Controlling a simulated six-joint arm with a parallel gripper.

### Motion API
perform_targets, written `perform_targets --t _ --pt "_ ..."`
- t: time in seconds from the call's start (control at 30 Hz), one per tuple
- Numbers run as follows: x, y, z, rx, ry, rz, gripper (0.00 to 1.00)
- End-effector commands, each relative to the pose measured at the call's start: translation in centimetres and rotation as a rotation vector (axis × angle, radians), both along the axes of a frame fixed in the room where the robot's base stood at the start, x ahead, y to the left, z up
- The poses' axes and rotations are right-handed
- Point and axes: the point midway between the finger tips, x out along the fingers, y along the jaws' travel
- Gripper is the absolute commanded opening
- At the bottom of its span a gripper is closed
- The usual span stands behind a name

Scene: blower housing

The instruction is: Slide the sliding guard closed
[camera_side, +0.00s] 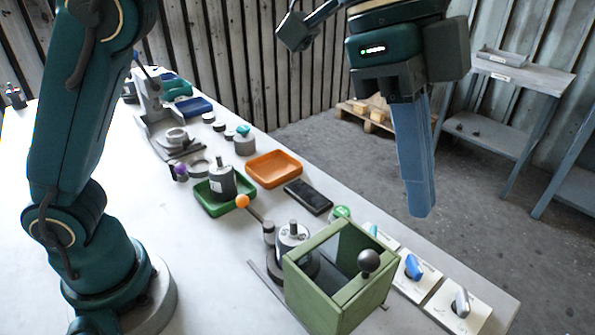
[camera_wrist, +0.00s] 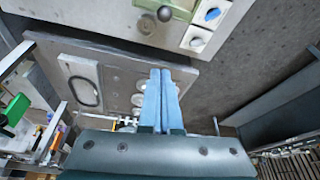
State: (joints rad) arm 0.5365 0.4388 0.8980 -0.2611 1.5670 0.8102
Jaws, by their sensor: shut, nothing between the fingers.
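The sliding guard is a green box-like frame (camera_side: 321,306) with a dark window and a round black ball knob (camera_side: 369,261), near the front of the bench in the side view. A grey cylindrical part (camera_side: 292,238) stands just left of and behind the guard, its lower portion partly hidden by it. My gripper (camera_side: 421,212) has long blue fingers, shut and empty, pointing down in the air above and to the right of the guard, apart from it. In the wrist view the shut fingers (camera_wrist: 160,73) show in the middle, and the knob (camera_wrist: 164,13) is at the top edge.
White switch plates with a blue knob (camera_side: 413,267) and a grey knob (camera_side: 461,302) sit right of the guard. A lever with an orange ball (camera_side: 242,201), a green tray (camera_side: 204,206), an orange tray (camera_side: 274,168) and a black phone-like slab (camera_side: 308,197) lie behind.

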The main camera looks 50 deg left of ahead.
Motion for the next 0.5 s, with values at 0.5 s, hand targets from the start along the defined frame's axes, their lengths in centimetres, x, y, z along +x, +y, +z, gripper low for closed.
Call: perform_targets --t 0.5 --pt "0.4 -2.5 -7.2 0.004 0.002 0.002 0.0"
